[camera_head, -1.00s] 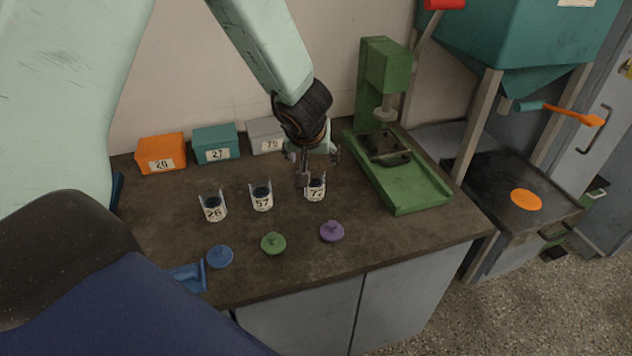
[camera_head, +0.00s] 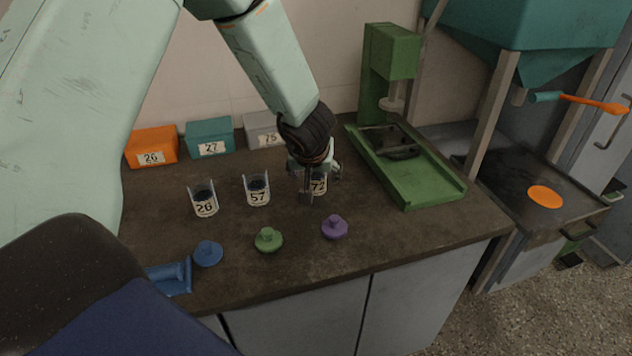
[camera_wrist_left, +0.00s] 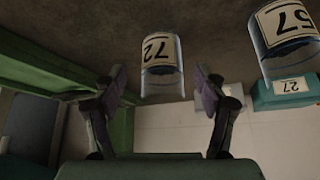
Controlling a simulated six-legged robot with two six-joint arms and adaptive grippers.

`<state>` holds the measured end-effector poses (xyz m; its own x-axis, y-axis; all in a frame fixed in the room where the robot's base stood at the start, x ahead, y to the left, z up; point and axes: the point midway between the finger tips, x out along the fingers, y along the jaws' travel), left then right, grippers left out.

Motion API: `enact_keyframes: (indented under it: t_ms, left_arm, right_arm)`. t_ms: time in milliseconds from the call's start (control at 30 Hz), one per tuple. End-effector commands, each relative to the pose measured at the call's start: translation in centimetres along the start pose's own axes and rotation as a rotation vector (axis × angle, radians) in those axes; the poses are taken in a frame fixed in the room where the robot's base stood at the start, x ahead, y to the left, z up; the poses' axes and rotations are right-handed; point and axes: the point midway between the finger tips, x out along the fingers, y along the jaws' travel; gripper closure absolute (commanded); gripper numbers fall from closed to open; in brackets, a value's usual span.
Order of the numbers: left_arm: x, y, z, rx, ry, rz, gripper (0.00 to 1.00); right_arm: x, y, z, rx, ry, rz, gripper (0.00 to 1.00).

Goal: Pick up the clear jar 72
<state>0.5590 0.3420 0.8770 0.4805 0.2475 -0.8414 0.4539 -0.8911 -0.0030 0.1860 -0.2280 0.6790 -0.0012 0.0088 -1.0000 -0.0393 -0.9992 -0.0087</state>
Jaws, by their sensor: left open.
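The clear jar 72 (camera_head: 319,184) stands upright on the dark worktop, with dark contents and a white label. My left gripper (camera_head: 318,190) is at the jar in the head view and hides part of it. In the left wrist view, jar 72 (camera_wrist_left: 162,70) appears beyond the tips of the open left gripper (camera_wrist_left: 158,78), roughly centred between its two fingers. I cannot tell whether a finger touches the jar. My right gripper is not in view.
Jar 57 (camera_head: 257,190) and jar 26 (camera_head: 204,199) stand to the left. Purple (camera_head: 334,228), green (camera_head: 268,240) and blue (camera_head: 207,254) lids lie in front. A green press (camera_head: 430,183) stands to the right. Orange (camera_head: 152,147), teal (camera_head: 210,138) and grey (camera_head: 263,129) boxes line the wall.

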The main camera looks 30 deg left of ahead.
Motion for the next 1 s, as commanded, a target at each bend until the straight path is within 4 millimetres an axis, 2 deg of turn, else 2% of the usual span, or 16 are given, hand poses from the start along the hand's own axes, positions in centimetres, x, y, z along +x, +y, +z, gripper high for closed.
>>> enact_keyframes:
  t_ms: [333,667,1000]
  left_arm:
    - [5.0,-0.2,-0.5,-0.001,-0.001,-0.001,0.28]
    - [5.5,-0.1,-0.6,-0.001,0.000,0.001,0.28]
    - [5.5,-0.1,-0.6,-0.001,0.000,0.001,0.55]
  right_arm:
    - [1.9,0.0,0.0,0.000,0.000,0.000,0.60]
    - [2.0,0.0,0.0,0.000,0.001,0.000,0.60]
    - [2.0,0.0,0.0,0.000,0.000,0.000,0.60]
